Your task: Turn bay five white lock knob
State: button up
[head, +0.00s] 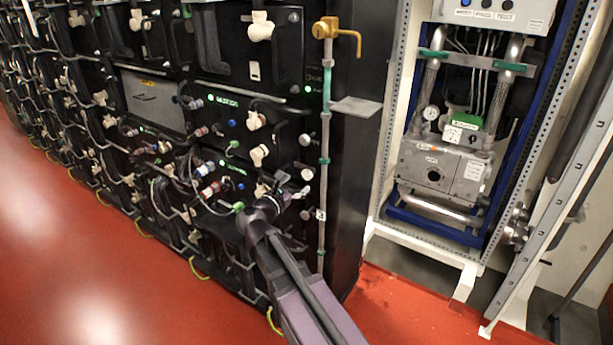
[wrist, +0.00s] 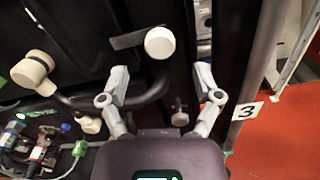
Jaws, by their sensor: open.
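My gripper (head: 287,188) reaches the lower right of the black battery rack in the head view. In the wrist view, my gripper (wrist: 162,72) is open, with its two grey fingers apart and nothing between the tips. A white round knob (wrist: 160,42) lies just past the fingertips, roughly centred between them, and appears apart from both. A dark lever or bar lies beside it. Another white knob (wrist: 33,70) is to the left. A smaller, dimmer knob (wrist: 180,112) shows between the fingers, lower down. I cannot read a bay number on the rack.
A black bar handle and cable connectors (wrist: 38,150) lie left of my gripper. A vertical pipe with a brass valve (head: 326,30) and a grey shelf plate (head: 356,107) stand to the right. Red floor (head: 100,240) is open in front.

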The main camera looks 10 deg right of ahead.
aim_at(306, 176)
jog(key=shift+x, duration=2.8)
grip_shut()
